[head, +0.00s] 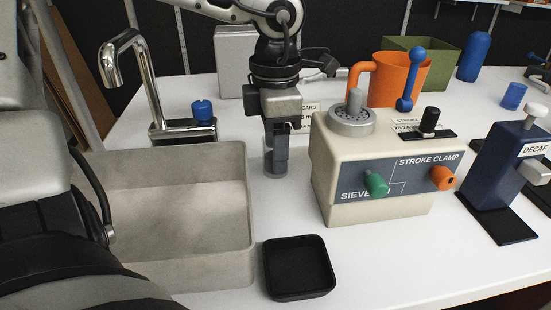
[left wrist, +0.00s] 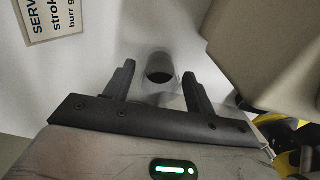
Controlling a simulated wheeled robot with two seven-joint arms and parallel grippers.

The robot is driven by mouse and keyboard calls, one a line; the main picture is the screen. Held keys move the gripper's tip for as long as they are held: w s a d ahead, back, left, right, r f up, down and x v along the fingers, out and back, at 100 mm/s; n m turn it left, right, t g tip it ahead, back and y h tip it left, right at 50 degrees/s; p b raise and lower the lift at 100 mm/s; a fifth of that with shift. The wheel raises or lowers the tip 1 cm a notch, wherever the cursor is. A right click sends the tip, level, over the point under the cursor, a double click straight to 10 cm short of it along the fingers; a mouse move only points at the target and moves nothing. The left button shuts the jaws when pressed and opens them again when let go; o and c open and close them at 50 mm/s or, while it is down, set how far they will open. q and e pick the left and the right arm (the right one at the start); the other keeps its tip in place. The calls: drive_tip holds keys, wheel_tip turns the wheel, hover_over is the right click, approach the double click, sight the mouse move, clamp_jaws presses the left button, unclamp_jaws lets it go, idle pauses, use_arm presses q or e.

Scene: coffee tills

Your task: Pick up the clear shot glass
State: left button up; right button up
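The clear shot glass (head: 275,167) stands upright on the white counter, between the grey basin and the cream machine. My left gripper (head: 276,150) points straight down over it, with its fingers at the glass's upper part. In the left wrist view the glass (left wrist: 160,82) shows faintly, with a dark round patch in it, between the two dark fingers of my left gripper (left wrist: 158,70). The fingers are apart, and I see no clear contact with the glass. My right gripper is not in view.
The cream machine (head: 345,160) with green and orange knobs stands close on the right. The grey basin (head: 250,225) is close on the left. A black square tray (head: 298,292) lies in front. An orange jug (head: 398,80) and a blue DECAF device (head: 495,170) stand farther right.

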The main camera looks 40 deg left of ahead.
use_arm(q)
drive_tip(key=c, duration=0.9)
drive_tip(key=shift+o, duration=0.2)
drive_tip(key=shift+r, duration=0.15)
